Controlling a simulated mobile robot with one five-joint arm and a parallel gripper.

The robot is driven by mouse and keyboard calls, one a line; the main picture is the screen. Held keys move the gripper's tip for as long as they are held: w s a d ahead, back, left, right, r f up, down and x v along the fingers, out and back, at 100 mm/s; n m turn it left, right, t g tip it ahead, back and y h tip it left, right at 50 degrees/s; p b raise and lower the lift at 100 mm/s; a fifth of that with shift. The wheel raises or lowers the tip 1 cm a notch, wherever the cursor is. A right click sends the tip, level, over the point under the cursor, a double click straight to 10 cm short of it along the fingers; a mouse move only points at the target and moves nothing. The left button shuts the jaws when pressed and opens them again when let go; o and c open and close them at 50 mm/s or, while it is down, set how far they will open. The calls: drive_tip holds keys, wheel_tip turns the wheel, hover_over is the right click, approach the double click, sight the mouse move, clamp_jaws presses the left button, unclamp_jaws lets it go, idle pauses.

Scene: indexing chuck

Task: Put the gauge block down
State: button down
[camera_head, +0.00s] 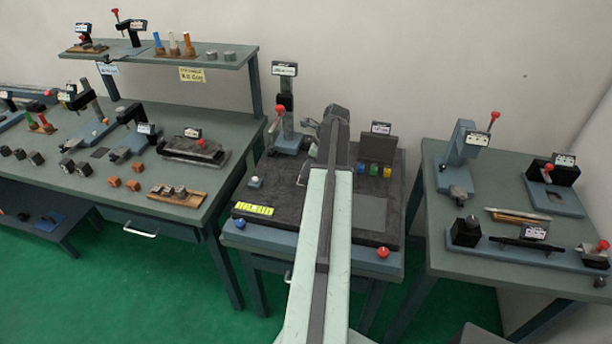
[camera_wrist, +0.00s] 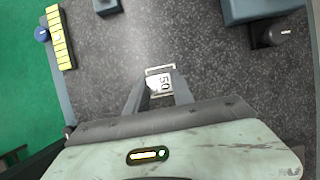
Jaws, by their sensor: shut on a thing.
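The gauge block (camera_wrist: 160,82) is a small pale block marked "50" in the wrist view. My gripper (camera_wrist: 160,88) is shut on it, with one finger at each side. The block is over the dark speckled worktop (camera_wrist: 115,65); I cannot tell whether it touches the surface or hangs above it. In the head view my arm covers the middle of the centre bench, and I cannot make out the block there.
On the centre bench are a yellow strip (camera_head: 254,210), a blue knob (camera_head: 240,223), a red knob (camera_head: 383,252), a stand with a red-tipped lever (camera_head: 285,115) and several coloured blocks (camera_head: 374,169). A bare grey pad (camera_head: 368,212) lies right of my arm. Cluttered benches flank it.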

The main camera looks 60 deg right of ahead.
wheel_tip(320, 180, down, 2)
drive_tip(key=shift+f+b, duration=0.2)
drive_tip(key=shift+b, duration=0.3)
drive_tip(key=shift+r, duration=0.25)
drive_tip(key=shift+f, duration=0.15)
drive_tip(key=c, duration=1.1)
unclamp_jaws()
drive_tip(key=shift+r+p, duration=0.4)
drive_tip(key=shift+p, duration=0.1)
drive_tip(key=p+v, duration=1)
drive_tip(key=v, duration=0.1)
drive_tip(key=shift+s+r+p, duration=0.15)
drive_tip(key=shift+r+p, duration=0.1)
drive_tip(key=shift+p, duration=0.05)
